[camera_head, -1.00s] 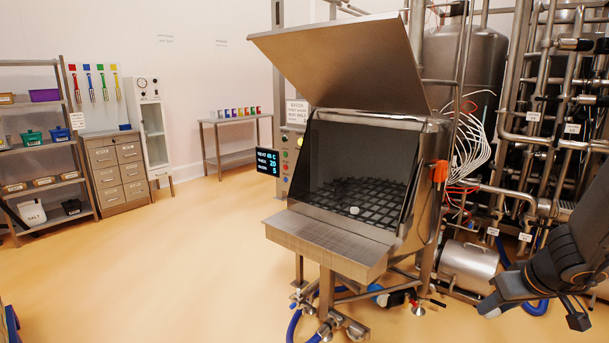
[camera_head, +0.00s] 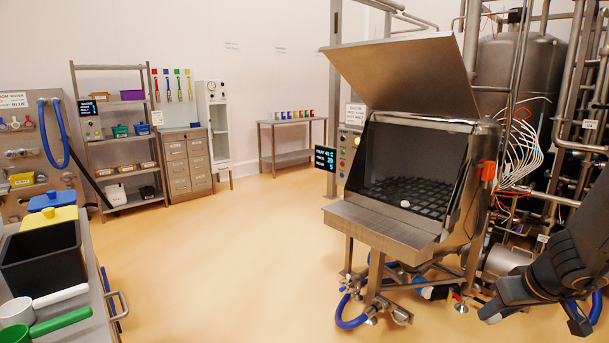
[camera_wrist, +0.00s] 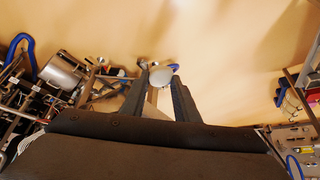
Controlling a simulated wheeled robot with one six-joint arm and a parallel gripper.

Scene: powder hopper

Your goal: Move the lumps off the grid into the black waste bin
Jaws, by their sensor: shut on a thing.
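My gripper (camera_wrist: 160,82) is shut on a whitish lump (camera_wrist: 161,75), held between its two dark fingers above the floor in the wrist view. Another white lump (camera_head: 405,204) lies on the dark grid (camera_head: 432,190) inside the open hopper, near its front edge. A black open bin (camera_head: 45,262) stands on a bench at the left of the head view. Its inside bottom is hidden. My arm is at the lower right of the head view, beside the hopper, far from the bin. I cannot make out the gripper clearly there.
The hopper's steel lid (camera_head: 395,72) is raised. Yellow (camera_head: 50,217) and blue (camera_head: 48,200) containers stand behind the bin; white (camera_head: 50,300) and green (camera_head: 50,327) scoops lie in front. Pipes and a tank (camera_head: 515,70) crowd the right. The middle floor (camera_head: 220,260) is clear.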

